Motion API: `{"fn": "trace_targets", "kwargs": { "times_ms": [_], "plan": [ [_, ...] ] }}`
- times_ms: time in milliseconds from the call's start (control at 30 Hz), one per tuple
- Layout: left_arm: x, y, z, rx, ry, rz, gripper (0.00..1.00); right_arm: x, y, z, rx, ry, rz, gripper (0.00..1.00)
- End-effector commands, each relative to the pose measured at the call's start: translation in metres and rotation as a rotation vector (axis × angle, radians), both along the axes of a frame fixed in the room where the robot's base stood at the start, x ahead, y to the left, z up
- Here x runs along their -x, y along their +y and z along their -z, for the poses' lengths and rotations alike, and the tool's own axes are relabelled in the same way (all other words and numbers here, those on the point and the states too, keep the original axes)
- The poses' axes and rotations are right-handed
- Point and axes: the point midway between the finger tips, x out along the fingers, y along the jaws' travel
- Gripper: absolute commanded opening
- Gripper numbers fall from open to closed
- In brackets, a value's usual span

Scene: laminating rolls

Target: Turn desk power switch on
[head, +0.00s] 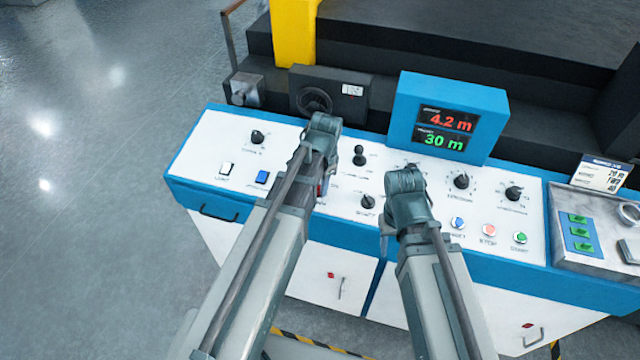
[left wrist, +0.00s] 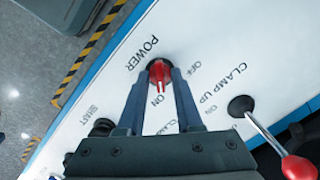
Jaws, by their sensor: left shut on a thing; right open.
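The power switch (left wrist: 160,72) is a red knob on the white desk panel, beside the POWER lettering, with OFF and ON marks around it. My left gripper (left wrist: 162,78) is shut on the knob, one dark finger on each side. The knob's red grip points down in the left wrist view, towards the ON mark. In the head view my left wrist covers most of the switch; a little red shows beside it. My right gripper (head: 388,228) hangs over the panel further right. It is open, its fingers mostly hidden by my arm.
A clamp lever with a red ball (left wrist: 299,167) stands close to my left gripper. A black knob (head: 367,202) sits between the arms. A blue display box (head: 447,115) rises behind the panel. Push buttons (head: 489,230) lie right of my right gripper.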

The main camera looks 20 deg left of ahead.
Motion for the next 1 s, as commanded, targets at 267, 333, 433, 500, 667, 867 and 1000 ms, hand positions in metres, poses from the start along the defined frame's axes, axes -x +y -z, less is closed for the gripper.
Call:
{"fn": "trace_targets", "kwargs": {
  "times_ms": [267,333,433,500,667,867,1000],
  "plan": [
    [0.0007,-0.0002,0.0003,-0.014,0.001,0.076,0.0,0.0,0.0,0.0005,0.0,0.0,0.0,0.5],
    [0.0007,-0.0002,0.0003,-0.015,0.001,0.084,0.0,0.0,0.0,0.0005,0.0,0.0,0.0,0.5],
    [0.0007,-0.0003,0.0003,-0.016,0.001,0.09,0.0,0.0,-0.0001,0.0005,0.0,0.0,0.0,0.5],
    [0.0008,-0.0002,0.0002,-0.016,0.001,0.091,0.0,0.0,0.0,0.0005,0.0,0.0,0.0,0.5],
    [0.0007,-0.0003,0.0003,-0.016,0.001,0.091,0.0,0.0,-0.0001,0.0005,0.0,0.0,0.0,0.5],
    [0.0006,-0.0004,0.0002,-0.015,0.0,0.091,0.44,0.0,0.0,0.0005,0.0,0.0,0.0,0.5],
    [0.0005,-0.0004,0.0002,-0.016,0.0,0.09,0.44,0.0,0.0,0.0004,0.0,0.0,0.0,0.5]
  ]
}}
